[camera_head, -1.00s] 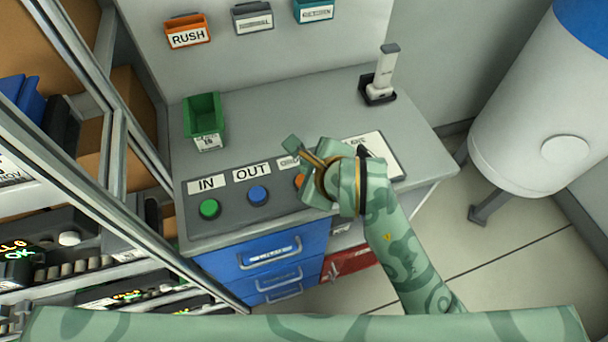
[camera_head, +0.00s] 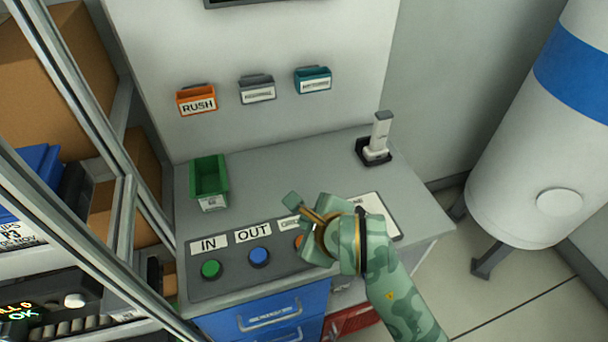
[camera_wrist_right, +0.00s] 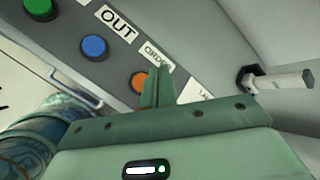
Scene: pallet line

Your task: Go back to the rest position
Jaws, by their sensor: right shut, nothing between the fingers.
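My right gripper (camera_head: 301,208) is shut and empty. It is over the button panel at the front of the grey workbench (camera_head: 270,170), and its hand hides part of the panel. In the right wrist view its closed fingers (camera_wrist_right: 160,84) overlap the panel beside the orange button (camera_wrist_right: 140,82). I cannot tell from these views how far above the panel the fingers are. My left gripper is not in view.
The panel has a green button (camera_head: 211,269) and a blue button (camera_head: 259,257). A green bin (camera_head: 209,180) and a white handheld device (camera_head: 380,135) in a black stand are on the bench. A shelf rack (camera_head: 130,215) stands left, a white tank (camera_head: 520,170) right.

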